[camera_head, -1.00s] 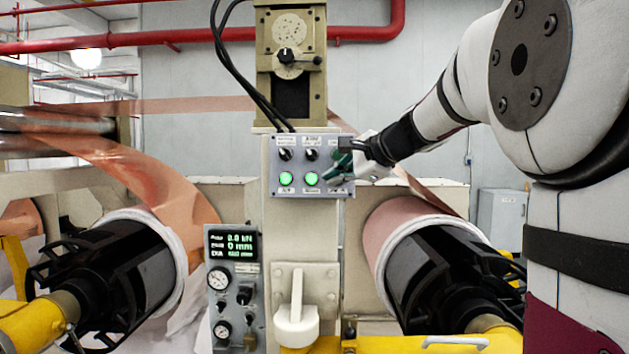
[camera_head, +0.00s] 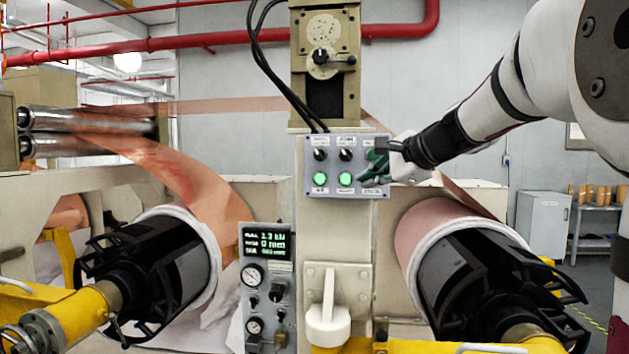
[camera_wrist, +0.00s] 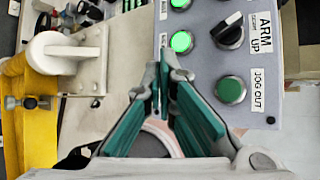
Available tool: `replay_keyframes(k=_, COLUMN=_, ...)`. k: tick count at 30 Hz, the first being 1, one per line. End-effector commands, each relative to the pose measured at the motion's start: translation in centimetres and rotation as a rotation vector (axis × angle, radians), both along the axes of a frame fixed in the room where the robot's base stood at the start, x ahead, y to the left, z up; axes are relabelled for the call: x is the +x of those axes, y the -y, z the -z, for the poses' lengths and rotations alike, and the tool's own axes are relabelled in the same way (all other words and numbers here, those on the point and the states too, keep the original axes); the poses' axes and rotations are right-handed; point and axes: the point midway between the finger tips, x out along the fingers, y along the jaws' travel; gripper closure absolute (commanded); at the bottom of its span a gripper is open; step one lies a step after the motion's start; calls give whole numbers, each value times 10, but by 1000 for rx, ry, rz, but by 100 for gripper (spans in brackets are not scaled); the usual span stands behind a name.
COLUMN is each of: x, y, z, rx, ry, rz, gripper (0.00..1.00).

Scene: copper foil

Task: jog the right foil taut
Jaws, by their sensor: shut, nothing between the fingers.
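The right foil roll (camera_head: 411,241) is copper on a black core at the right, and a strip of its foil (camera_head: 465,196) rises from it behind my arm. A grey control panel (camera_head: 331,184) on the cream post carries black knobs and two lit green buttons. My gripper (camera_head: 366,174) is shut and empty at the panel's right part, its fingertips beside the right lit button (camera_head: 346,179). The wrist view shows my fingertips (camera_wrist: 167,68) near that lit button (camera_wrist: 182,42). A darker green button labelled JOG OUT (camera_wrist: 230,90) is right of them. I cannot tell if they touch the panel.
A gauge box (camera_head: 267,285) with a display, apparently reading 1.3 kN, stands left of the post. A white-handled lever (camera_head: 328,322) is below the panel. The left foil (camera_head: 185,180) curves down to the left roll. A cabinet (camera_head: 542,221) stands back right.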

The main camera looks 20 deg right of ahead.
Motion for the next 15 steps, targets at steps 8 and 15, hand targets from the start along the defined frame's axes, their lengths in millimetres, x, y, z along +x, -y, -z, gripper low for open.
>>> replay_keyframes(k=8, x=-22, y=-15, z=-1, rx=-1, ry=1, rz=0, gripper=100)
replay_keyframes(k=15, x=-35, y=-23, z=-1, rx=-1, ry=1, rz=-1, gripper=100)
